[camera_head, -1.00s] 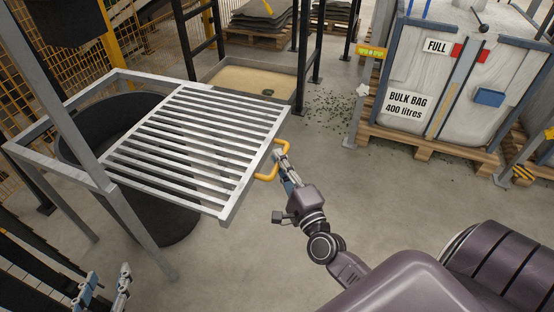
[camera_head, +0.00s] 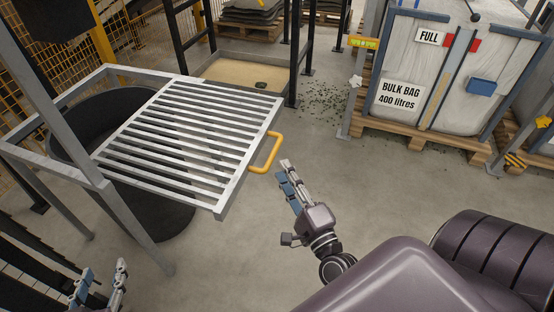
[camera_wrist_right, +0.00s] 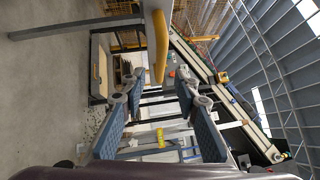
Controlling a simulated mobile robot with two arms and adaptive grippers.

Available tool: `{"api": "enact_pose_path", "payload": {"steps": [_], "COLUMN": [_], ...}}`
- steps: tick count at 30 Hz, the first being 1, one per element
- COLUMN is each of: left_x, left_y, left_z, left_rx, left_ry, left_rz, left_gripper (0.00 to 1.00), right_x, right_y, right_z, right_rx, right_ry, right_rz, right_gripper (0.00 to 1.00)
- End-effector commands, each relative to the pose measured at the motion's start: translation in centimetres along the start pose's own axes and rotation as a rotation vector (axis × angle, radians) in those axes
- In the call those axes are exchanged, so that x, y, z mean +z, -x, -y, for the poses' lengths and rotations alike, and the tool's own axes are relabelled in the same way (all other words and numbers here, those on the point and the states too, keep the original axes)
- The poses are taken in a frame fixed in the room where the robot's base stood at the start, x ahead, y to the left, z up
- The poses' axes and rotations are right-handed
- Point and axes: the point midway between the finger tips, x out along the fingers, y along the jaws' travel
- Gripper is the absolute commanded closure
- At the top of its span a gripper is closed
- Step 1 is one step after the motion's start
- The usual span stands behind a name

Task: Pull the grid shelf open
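The grid shelf (camera_head: 190,135) is a pale metal slatted panel. It sticks out of its grey metal frame (camera_head: 112,72) toward the right, partly over a black bin (camera_head: 165,215). Its yellow handle (camera_head: 270,155) is on the right edge and also shows in the right wrist view (camera_wrist_right: 157,45). My right gripper (camera_head: 287,172) is to the lower right of the handle, apart from it. In the right wrist view its fingers (camera_wrist_right: 158,88) are spread and empty. My left gripper (camera_head: 99,284) is open and empty at the lower left, below the frame.
A bulk bag (camera_head: 415,65) on a wooden pallet (camera_head: 425,142) stands at the upper right. A shallow tray of sand-coloured material (camera_head: 240,77) lies behind the shelf, with green bits (camera_head: 325,100) scattered beside it.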

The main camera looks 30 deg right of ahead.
Motion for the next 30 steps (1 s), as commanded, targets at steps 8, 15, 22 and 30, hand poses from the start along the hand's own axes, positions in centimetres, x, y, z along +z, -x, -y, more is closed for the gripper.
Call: {"api": "enact_pose_path", "payload": {"steps": [8,15,22,30], "left_x": [0.0,0.0,0.0,0.0], "left_y": [0.0,0.0,0.0,0.0], "left_z": [0.0,0.0,0.0,0.0], "left_rx": [0.000,0.000,0.000,0.000], "left_ry": [0.000,0.000,0.000,0.000], "left_rz": [0.001,0.001,0.001,0.001], "left_gripper": [0.60,0.60,0.60,0.60], "right_x": [0.0,0.0,0.0,0.0], "right_y": [4.0,4.5,4.4,4.4], "right_z": [-0.1,0.0,0.0,0.0], "right_rx": [0.002,-0.001,0.000,0.000], "right_ry": [-0.001,0.000,0.000,0.000], "right_rz": [0.000,0.000,0.000,0.000], "right_gripper": [0.71,0.71,0.71,0.71]}}
